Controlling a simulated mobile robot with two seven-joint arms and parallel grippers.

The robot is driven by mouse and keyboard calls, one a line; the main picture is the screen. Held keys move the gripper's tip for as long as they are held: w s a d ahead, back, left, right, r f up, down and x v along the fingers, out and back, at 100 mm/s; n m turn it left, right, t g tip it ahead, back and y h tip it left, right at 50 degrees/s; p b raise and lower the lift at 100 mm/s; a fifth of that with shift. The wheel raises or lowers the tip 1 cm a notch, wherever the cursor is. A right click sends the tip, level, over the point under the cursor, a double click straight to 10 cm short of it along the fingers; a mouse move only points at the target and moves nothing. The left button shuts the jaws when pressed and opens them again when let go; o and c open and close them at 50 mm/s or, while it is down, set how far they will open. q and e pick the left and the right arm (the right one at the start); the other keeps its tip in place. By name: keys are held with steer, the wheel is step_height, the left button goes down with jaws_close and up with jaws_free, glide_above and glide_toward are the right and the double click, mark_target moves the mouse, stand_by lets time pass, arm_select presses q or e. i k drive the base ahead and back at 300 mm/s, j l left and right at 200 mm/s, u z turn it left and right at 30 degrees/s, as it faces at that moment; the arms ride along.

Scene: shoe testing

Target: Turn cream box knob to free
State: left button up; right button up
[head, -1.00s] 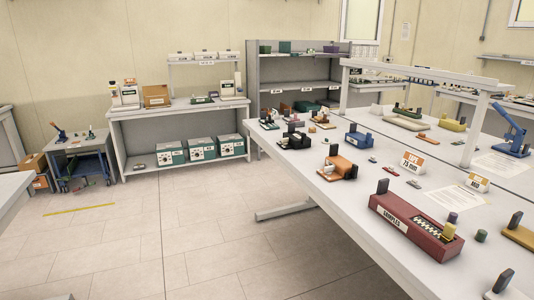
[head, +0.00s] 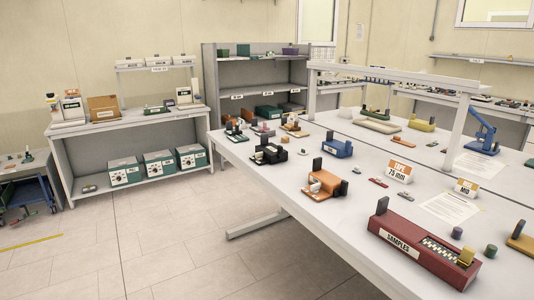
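No box is plainly marked as the cream box. A small cream device (head: 184,95) stands at the right end of the bench against the back wall. A pale instrument (head: 70,107) stands at that bench's left end. No knob can be made out on either at this distance. Several green boxes with pale fronts and dark dials, one of them here (head: 123,172), stand on the bench's lower shelf. Neither of my grippers is in view.
The grey back bench (head: 130,124) has open tiled floor (head: 165,240) in front. A long white table (head: 300,215) fills the right, with a maroon samples box (head: 415,248) and several small devices. A blue cart (head: 28,190) is at far left.

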mark_target(259, 156)
steer(key=i+j+z, duration=0.25)
steer(key=z, duration=0.2)
steer(key=i+j+z, duration=0.2)
steer(key=z, duration=0.25)
steer(key=i+j+z, duration=0.1)
steer(key=j, duration=0.25)
steer(key=i+j+z, duration=0.1)
steer(key=j, duration=0.3)
steer(key=i+j+z, duration=0.15)
steer(key=j, duration=0.25)
steer(key=i+j, duration=0.1)
steer(key=j, duration=0.25)
steer(key=i+j, duration=0.15)
steer(key=j, duration=0.2)
steer(key=i+j, duration=0.1)
steer(key=j, duration=0.3)
steer(key=i+z, duration=0.05)
